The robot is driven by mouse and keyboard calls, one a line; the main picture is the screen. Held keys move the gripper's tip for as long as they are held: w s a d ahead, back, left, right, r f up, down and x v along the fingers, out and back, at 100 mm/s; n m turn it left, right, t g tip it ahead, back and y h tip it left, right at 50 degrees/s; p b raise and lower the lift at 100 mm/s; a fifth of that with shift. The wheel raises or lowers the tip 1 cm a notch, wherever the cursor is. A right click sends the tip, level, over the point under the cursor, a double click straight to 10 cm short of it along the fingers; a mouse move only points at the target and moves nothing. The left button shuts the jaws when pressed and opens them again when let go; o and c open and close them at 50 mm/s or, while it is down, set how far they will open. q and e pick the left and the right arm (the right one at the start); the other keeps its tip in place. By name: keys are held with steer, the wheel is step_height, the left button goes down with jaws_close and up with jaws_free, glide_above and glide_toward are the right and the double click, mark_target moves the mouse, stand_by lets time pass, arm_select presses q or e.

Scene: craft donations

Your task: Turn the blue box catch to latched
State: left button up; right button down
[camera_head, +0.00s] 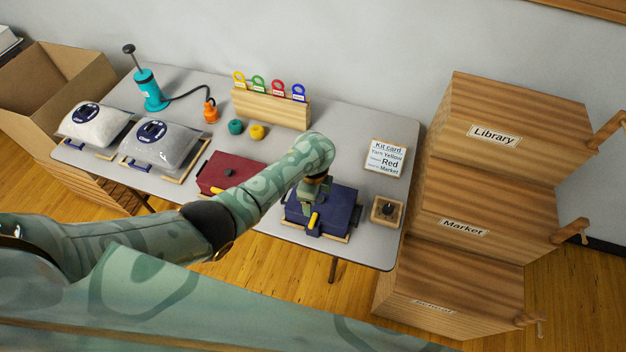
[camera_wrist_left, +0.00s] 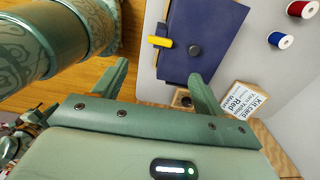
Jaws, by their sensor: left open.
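The blue box (camera_head: 338,203) sits closed near the front right of the table, on a light wooden base. Its catch (camera_head: 314,221) has a yellow handle and a blue piece at the box's front edge. In the left wrist view the box (camera_wrist_left: 208,30) shows a dark round knob (camera_wrist_left: 194,50) on its lid, with the yellow catch (camera_wrist_left: 160,42) at its edge. My left gripper (camera_head: 314,203) is above the box, close to the catch. In the left wrist view its fingers (camera_wrist_left: 161,78) are spread and empty, with the catch beyond the gap. I cannot tell whether they touch. My right gripper is not in view.
A red box (camera_head: 228,172) is left of the blue box, partly behind my arm. A small wooden block with a dark knob (camera_head: 388,209) stands right of it. The kit card (camera_head: 386,157) lies behind. Wooden crates (camera_head: 480,195) stand right of the table.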

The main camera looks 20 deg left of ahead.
arm_select(q)
step_height(320, 180, up, 3)
steer(key=shift+r+p, duration=0.1)
steer(key=shift+p, duration=0.25)
stand_by(0.3)
steer(key=s+a+f+n+b, duration=0.2)
steer(key=s+f+n+b, duration=0.15)
steer(key=s+f, duration=0.45)
steer(key=s+a+f+n+b, duration=0.2)
steer(key=s+f+b, duration=0.25)
steer(key=f, duration=0.75)
steer(key=s+a+f+n+b, duration=0.2)
steer(key=s+f+n+b, duration=0.3)
steer(key=f, duration=0.6)
steer(key=s+a+f+n+b, duration=0.2)
steer(key=s+f, duration=0.6)
steer(key=s, duration=0.5)
steer(key=s+a+f+n+b, duration=0.2)
steer(key=s+a+f+b, duration=0.2)
steer(key=s, duration=0.9)
step_height(320, 180, down, 4)
steer(key=shift+t+b, duration=0.4)
steer(key=shift+b, duration=0.8)
steer(key=shift+f, duration=0.1)
